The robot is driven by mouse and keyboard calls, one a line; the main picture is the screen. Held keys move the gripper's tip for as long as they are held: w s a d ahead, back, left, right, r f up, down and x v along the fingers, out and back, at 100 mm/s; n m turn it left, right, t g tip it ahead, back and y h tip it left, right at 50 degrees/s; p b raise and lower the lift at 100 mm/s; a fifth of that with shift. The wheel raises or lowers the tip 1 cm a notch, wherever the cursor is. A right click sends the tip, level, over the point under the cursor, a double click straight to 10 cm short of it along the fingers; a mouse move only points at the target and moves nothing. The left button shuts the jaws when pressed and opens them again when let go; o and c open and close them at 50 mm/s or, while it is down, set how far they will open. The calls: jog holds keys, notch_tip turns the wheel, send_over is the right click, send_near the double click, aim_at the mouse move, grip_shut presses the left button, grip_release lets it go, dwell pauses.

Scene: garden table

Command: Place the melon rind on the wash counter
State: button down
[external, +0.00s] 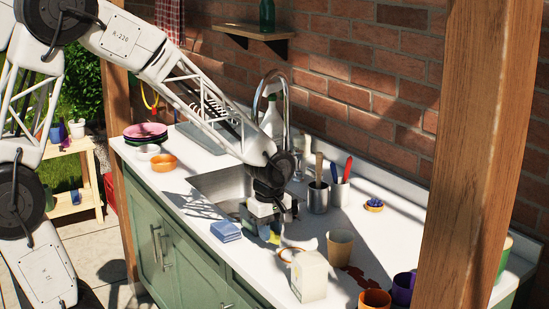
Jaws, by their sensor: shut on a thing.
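My gripper (267,226) is low over the front edge of the sink, at the middle of the white wash counter (374,229). It is shut on a small yellow-green piece, which looks like the melon rind (273,238). The fingers and the gripper body hide part of the rind. I cannot tell whether the rind touches the counter.
A blue sponge stack (226,231) lies left of my gripper. A cream carton (309,276), a tan cup (340,246) and a small round dish (290,255) stand to the right. The steel sink (222,184) and tall faucet (287,98) are behind.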

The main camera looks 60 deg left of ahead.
send_over(293, 244)
jog(key=shift+f, duration=0.35)
dwell(0.4)
jog(key=shift+f, duration=1.75)
jog(key=shift+f, duration=0.1)
jog(key=c, duration=1)
grip_release()
notch_tip(293, 244, up, 12)
jog(key=shift+r, duration=0.15)
